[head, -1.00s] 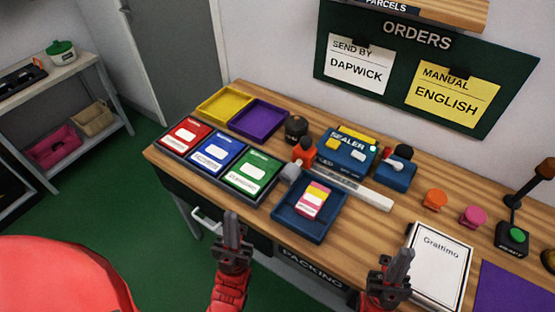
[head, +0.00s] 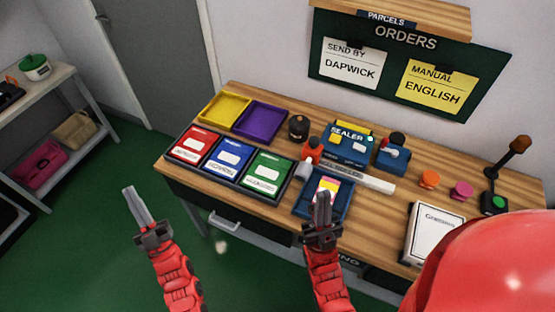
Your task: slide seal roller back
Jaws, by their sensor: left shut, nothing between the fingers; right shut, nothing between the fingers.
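The blue sealer (head: 347,146) stands at the back middle of the wooden bench. A pale rail (head: 355,176) runs along its front. An orange knob-like part (head: 312,152) and a small grey block (head: 304,169) sit at the rail's left end; I cannot tell which of them is the roller. My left gripper (head: 138,203) is shut and empty over the green floor, left of the bench. My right gripper (head: 323,207) is shut and empty in front of the blue tray (head: 343,208), hiding part of it, below and apart from the rail.
Red, blue and green packets lie in a dark holder (head: 249,187). Yellow (head: 223,107) and purple (head: 259,119) trays sit behind. A dark jar (head: 298,127), a blue device (head: 392,157), orange (head: 429,179) and pink (head: 461,190) knobs and a white box (head: 433,236) are nearby.

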